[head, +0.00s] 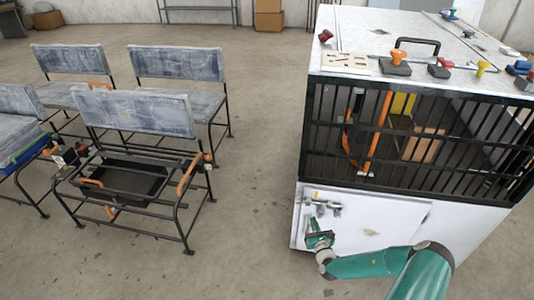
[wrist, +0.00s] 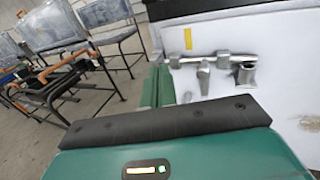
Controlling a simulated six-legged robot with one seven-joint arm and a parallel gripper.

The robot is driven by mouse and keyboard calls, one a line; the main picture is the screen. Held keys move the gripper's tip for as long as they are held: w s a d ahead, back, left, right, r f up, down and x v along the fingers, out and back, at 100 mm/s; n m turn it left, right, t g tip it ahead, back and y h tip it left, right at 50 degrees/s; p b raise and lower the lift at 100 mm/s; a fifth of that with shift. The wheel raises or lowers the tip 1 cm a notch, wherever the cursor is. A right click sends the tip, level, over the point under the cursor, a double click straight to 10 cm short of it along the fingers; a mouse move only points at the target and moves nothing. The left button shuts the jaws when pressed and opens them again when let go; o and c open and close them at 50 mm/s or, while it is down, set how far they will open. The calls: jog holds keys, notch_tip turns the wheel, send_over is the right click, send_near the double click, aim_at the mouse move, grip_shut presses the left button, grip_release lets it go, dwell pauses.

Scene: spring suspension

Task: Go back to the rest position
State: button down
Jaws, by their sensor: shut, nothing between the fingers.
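My gripper (head: 319,238) is at the front of the white cabinet (head: 375,222), close below a grey metal bolt latch (head: 322,208) on its door. The gripper is shut with nothing in it. In the wrist view the latch (wrist: 212,62) shows large, a horizontal bar with a hanging handle and a bracket at its right. My green gripper housing fills the lower part of that view. The fingertips are small in the head view, and I cannot tell whether they touch the door.
The cabinet carries a black barred cage (head: 440,130) and a top (head: 450,65) with several coloured knobs and a handle. Several metal-framed seats (head: 140,110) stand at left, one frame with orange handles (head: 190,172). Open concrete floor (head: 255,120) lies between. Cardboard boxes (head: 268,15) are at the back.

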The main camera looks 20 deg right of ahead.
jog(key=w+a+r+n+g+y, duration=0.2)
jog(key=a+r+n+y, duration=0.4)
jog(key=r+n, duration=0.15)
jog(key=w+a+r+n+g+y, duration=0.1)
jog(key=a+r+n+y, duration=0.45)
jog(key=r, duration=0.35)
jog(key=s+a+r+n+g+y, duration=0.3)
jog(key=s+a+r+n+g, duration=0.3)
jog(key=a+r+n+g, duration=0.6)
jog(key=s+a+r+n+g+h, duration=0.25)
jog(key=s+r+n+h, duration=0.4)
jog(key=s+r, duration=0.55)
jog(key=s+d+r+n+t+h, duration=0.4)
jog(key=s+r, duration=0.7)
jog(key=s, duration=0.3)
jog(key=shift+s+d+r+n+t+h, duration=0.15)
jog(key=shift+s+r+n+t+h, duration=0.15)
jog(key=shift+n+t+h, duration=0.5)
